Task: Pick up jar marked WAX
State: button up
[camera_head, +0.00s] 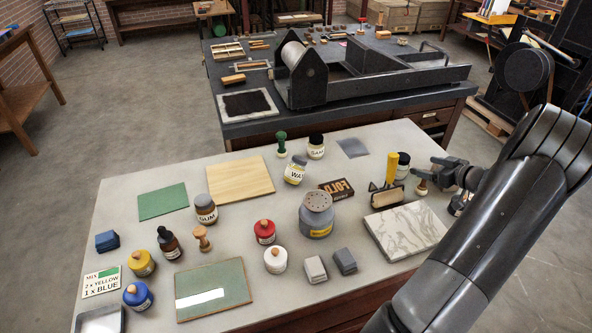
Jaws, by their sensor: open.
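The jar marked WAX (294,173) stands on the pale table, right of the wooden board, in the head view. It has a dark lid and a white and yellow body with "WA" legible on the label. My gripper (429,167) is open at the table's right side, well to the right of the jar and apart from it. A small wooden-handled tool (422,188) shows just below the fingertips; I cannot tell whether they touch it.
A jar with a partly legible label (316,147) and a green-handled stamp (281,143) stand close behind the WAX jar. The dark FOLD block (337,188) and a perforated-top grey jar (317,215) are near it. A yellow-handled roller (389,178) stands between it and my gripper.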

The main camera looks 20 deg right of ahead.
notch_tip(320, 180, up, 13)
jog(key=m+g, duration=0.6)
jog(key=g, duration=0.1)
send_over(300, 166)
jog(key=s+d, duration=0.2)
jog(key=s, duration=0.1)
notch_tip(300, 166, down, 10)
jog(key=shift+y, duration=0.4)
jog(key=x, duration=0.5)
jog(key=shift+s+f, duration=0.1)
jog(key=shift+f, duration=0.2)
jog(key=shift+s+d+f+x, duration=0.1)
jog(key=shift+x, duration=0.85)
jog(key=shift+s+d+f+x, duration=0.1)
jog(key=shift+d+x, duration=0.05)
jog(key=shift+x, duration=0.8)
jog(key=shift+s+d+f+x, duration=0.1)
jog(key=shift+x, duration=0.85)
